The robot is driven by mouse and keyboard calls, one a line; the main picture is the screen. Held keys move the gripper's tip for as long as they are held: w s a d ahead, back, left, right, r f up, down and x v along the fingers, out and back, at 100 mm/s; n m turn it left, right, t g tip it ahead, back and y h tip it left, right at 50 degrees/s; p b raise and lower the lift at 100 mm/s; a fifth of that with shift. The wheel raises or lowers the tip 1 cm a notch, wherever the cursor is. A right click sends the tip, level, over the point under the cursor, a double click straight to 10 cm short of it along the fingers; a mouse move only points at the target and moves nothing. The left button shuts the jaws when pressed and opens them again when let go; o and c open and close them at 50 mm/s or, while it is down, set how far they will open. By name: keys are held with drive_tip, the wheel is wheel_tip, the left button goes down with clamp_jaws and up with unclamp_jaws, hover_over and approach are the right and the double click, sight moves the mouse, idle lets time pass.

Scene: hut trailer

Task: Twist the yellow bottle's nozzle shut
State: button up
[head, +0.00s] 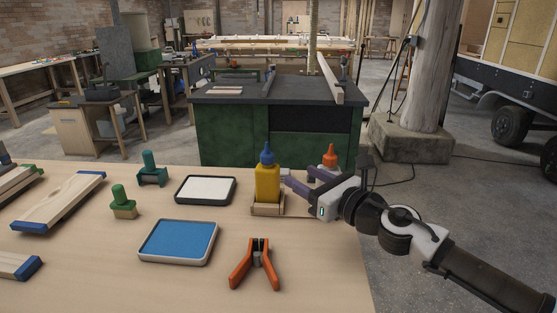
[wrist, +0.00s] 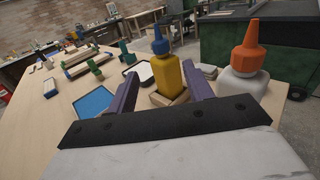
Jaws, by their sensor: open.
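The yellow bottle (head: 267,184) stands upright in a small wooden holder (head: 268,209) near the right side of the table. Its blue nozzle (head: 267,155) points up; I cannot tell from the pictures how far it is twisted. My gripper (head: 302,180) is just right of the bottle, with its purple fingers pointing towards it. In the wrist view, my gripper (wrist: 164,88) is open. The yellow bottle (wrist: 169,77) appears between the fingers, with the blue nozzle (wrist: 160,43) above fingertip level. I see no clear contact.
A white bottle with an orange nozzle (head: 330,156) stands close behind my gripper, partly hidden. Orange-handled pliers (head: 258,266), a blue tray (head: 178,240) and a white-topped tray (head: 206,190) lie nearby. Green-handled tools and clamped wood are farther left. The table's right edge is close.

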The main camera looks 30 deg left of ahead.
sight(271, 159)
drive_tip(key=p+x, duration=0.3)
drive_tip(key=x, duration=1)
drive_tip(key=shift+w+a+r, duration=0.1)
drive_tip(key=c, duration=1)
